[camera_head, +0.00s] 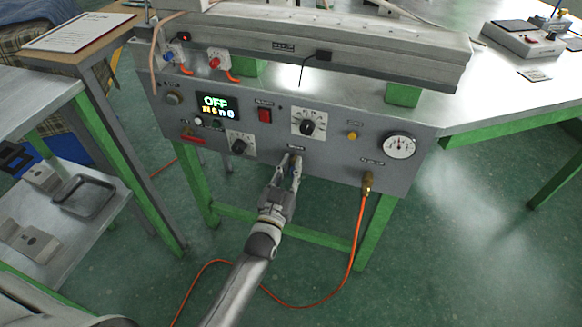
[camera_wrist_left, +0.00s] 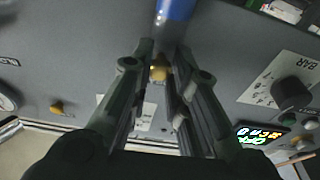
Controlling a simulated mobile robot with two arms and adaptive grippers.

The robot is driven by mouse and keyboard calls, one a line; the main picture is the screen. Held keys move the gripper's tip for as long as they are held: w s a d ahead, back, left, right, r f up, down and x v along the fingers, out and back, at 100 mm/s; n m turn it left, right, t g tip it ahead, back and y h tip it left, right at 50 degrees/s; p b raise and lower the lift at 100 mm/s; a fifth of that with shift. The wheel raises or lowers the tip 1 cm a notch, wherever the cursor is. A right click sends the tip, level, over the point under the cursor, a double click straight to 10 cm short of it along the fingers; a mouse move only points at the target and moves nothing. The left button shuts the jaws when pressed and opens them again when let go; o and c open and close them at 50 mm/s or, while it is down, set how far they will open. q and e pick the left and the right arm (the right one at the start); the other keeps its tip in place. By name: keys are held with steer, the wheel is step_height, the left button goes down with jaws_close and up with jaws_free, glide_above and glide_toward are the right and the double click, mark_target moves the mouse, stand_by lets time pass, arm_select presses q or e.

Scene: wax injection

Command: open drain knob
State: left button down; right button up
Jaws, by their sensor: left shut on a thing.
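The grey machine's front panel (camera_head: 215,140) faces me in the head view. My left gripper (camera_head: 294,163) reaches its lower middle, with the fingertips at a small fitting below the round dial; the fingers mostly hide this fitting. In the left wrist view my left gripper (camera_wrist_left: 166,50) is shut on the drain knob (camera_wrist_left: 176,10), whose blue end shows between and beyond the fingertips. A brass part (camera_wrist_left: 160,73) shows between the fingers. I cannot tell how far the knob is turned. My right gripper is in neither view.
The panel also carries a lit display (camera_head: 218,106), a red switch (camera_head: 265,115), a black dial knob (camera_head: 307,127) and a pressure gauge (camera_head: 399,146). An orange hose (camera_head: 357,240) hangs from a brass fitting (camera_head: 368,183) to the right of my arm. A shelf cart (camera_head: 75,215) stands at left.

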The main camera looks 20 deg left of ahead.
arm_select(q)
steer(key=c, duration=1.3)
jaws_free()
steer(key=shift+c, duration=0.2)
steer(key=shift+s, duration=0.15)
steer(key=s+f, duration=0.2)
steer(key=s, duration=0.9)
steer(key=shift+s, duration=0.3)
steer(key=shift+a, duration=0.1)
